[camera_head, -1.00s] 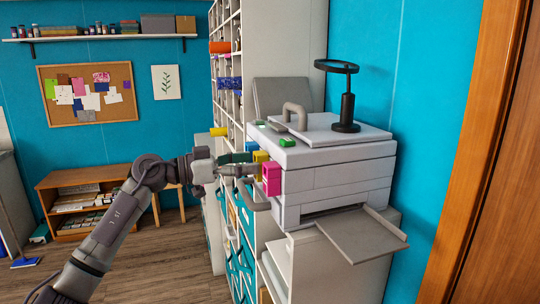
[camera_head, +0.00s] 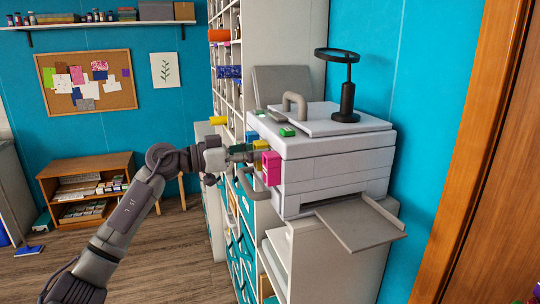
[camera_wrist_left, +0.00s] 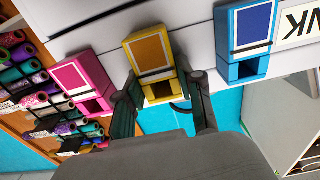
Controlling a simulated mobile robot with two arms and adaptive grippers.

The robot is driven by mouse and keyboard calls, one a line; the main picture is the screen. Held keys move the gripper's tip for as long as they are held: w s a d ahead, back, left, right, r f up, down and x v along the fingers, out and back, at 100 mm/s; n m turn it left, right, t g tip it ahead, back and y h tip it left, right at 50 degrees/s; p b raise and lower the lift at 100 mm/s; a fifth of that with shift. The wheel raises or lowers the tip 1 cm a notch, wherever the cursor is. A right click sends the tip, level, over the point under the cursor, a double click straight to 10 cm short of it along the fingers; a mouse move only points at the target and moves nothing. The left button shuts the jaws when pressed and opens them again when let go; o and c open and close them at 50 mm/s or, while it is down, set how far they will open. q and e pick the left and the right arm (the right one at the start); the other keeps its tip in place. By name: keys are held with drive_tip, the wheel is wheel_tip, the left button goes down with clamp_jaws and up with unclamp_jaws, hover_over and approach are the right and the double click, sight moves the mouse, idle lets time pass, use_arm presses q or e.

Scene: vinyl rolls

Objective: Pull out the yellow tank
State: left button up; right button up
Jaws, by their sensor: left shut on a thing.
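The yellow tank (camera_head: 261,145) sits at the front of the white printer (camera_head: 335,173), next to the pink tank (camera_head: 271,168). My left gripper (camera_head: 250,155) reaches the printer front from the left and is shut on the yellow tank. In the left wrist view the yellow tank (camera_wrist_left: 152,60) lies between the fingers of my left gripper (camera_wrist_left: 165,88), with the pink tank (camera_wrist_left: 80,80) to its left and the blue tank (camera_wrist_left: 245,40) to its right. The tank's back is hidden by the printer. My right gripper is not in view.
A grey handle (camera_head: 252,185) sticks out below the tanks. An output tray (camera_head: 360,222) juts from the printer front. A black magnifier stand (camera_head: 347,100) stands on top. Shelves with vinyl rolls (camera_head: 228,72) rise behind.

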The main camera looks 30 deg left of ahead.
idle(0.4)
use_arm(q)
drive_tip(key=shift+b+v, duration=0.45)
drive_tip(key=shift+v, duration=0.8)
drive_tip(key=b+v, duration=0.4)
drive_tip(key=v, duration=0.3)
drive_tip(key=shift+b, duration=0.3)
